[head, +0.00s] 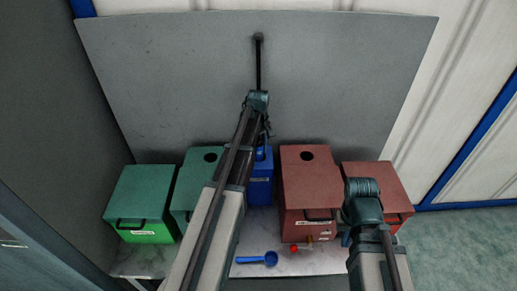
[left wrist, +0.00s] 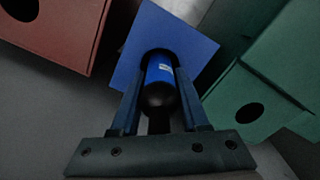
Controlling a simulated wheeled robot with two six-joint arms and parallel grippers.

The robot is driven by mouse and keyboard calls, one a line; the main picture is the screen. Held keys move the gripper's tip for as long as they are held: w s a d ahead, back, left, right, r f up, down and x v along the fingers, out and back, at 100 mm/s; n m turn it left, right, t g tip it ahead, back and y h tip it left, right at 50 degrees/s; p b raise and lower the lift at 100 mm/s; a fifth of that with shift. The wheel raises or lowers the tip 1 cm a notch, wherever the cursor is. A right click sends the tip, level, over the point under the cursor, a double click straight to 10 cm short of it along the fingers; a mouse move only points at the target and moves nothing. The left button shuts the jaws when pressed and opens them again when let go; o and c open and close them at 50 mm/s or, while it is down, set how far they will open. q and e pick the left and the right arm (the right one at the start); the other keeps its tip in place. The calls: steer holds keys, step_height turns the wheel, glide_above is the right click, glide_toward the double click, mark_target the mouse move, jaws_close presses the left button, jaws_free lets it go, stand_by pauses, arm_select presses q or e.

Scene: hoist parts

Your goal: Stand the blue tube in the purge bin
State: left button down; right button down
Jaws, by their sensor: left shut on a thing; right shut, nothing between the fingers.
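The blue tube (left wrist: 160,70) is between the fingers of my left gripper (left wrist: 162,78), which is shut on it. Its dark rounded end (left wrist: 158,97) points toward the wrist. The tube is at the round hole in the lid of a blue bin (left wrist: 200,40); its far end is hidden, and how deep it sits I cannot tell. In the head view the blue bin (head: 261,190) stands at the middle of the row, partly behind my left arm. I cannot read its label. My right gripper (head: 346,238) is shut and empty, in front of the red bins.
Two green bins (head: 140,200) stand left and two red bins (head: 308,178) right, close to the blue one. A blue scoop (head: 257,259) and a small red-ended item (head: 293,249) lie on the bench in front. A grey panel (head: 340,80) rises behind.

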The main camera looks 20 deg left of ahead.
arm_select(q)
steer(key=shift+f+b, duration=0.4)
steer(key=shift+f, duration=0.05)
steer(key=shift+c, duration=1.6)
jaws_free()
steer(key=shift+r, duration=0.1)
step_height(320, 180, up, 14)
steer(key=p, duration=1.4)
steer(key=shift+f, duration=0.2)
steer(key=s+d+m+y, duration=0.1)
steer(key=s+d+m, duration=1.4)
steer(key=s+d, duration=0.8)
steer(key=d, duration=0.3)
steer(key=shift+s+d+m, duration=0.2)
steer(key=shift+s+m, duration=0.2)
